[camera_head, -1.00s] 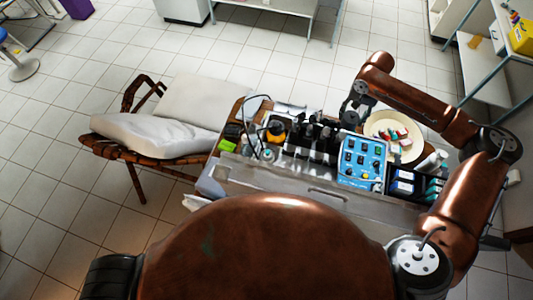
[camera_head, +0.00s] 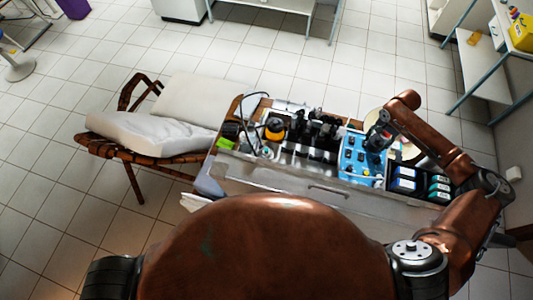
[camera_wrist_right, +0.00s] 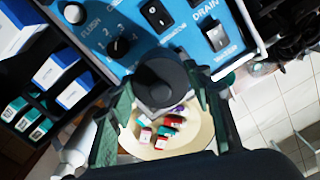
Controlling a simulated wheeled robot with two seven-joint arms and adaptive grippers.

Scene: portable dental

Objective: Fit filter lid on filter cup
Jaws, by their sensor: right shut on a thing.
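My right gripper (camera_head: 377,139) is over the right part of the blue control panel (camera_head: 357,157) in the head view. In the right wrist view its two green-grey fingers (camera_wrist_right: 162,84) are shut on a dark round piece, which looks like the filter lid (camera_wrist_right: 168,76). The lid is in front of the blue panel's lower edge, beside its knobs and switches; I cannot tell its height above the surface. I cannot make out the filter cup for certain in either view. My left gripper is not in view.
A cream round dish (camera_wrist_right: 195,135) with small red, white and green items lies beyond the panel. Boxes (camera_head: 404,178) in a dark rack stand right of the panel. Dark handpieces and an orange item (camera_head: 275,128) crowd the unit's left part. A cushioned chair (camera_head: 150,133) stands left.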

